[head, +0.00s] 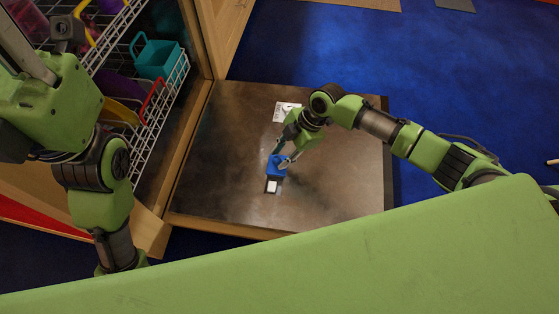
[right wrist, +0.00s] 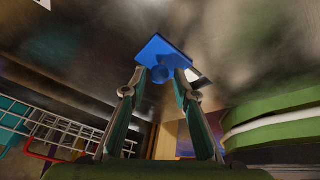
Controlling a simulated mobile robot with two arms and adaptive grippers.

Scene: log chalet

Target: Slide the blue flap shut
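The blue flap (head: 277,166) is a small blue plate on a dark, shiny panel (head: 220,150), with a white square (head: 272,187) uncovered at its near side. In the right wrist view the blue flap (right wrist: 165,48) has a round blue knob (right wrist: 160,75). My right gripper (head: 285,162) is at the flap. In the right wrist view its two fingertips (right wrist: 162,72) lie on either side of the knob; I cannot tell whether they press on it. My left arm shows at the left of the head view, but its fingertips do not show.
A white wire rack (head: 160,105) with a teal basket (head: 157,58) and other coloured bins stands at the left, beside a wooden frame (head: 190,150). A white printed label (head: 286,112) lies beyond the flap. The panel around the flap is otherwise clear. Blue carpet (head: 340,55) lies beyond.

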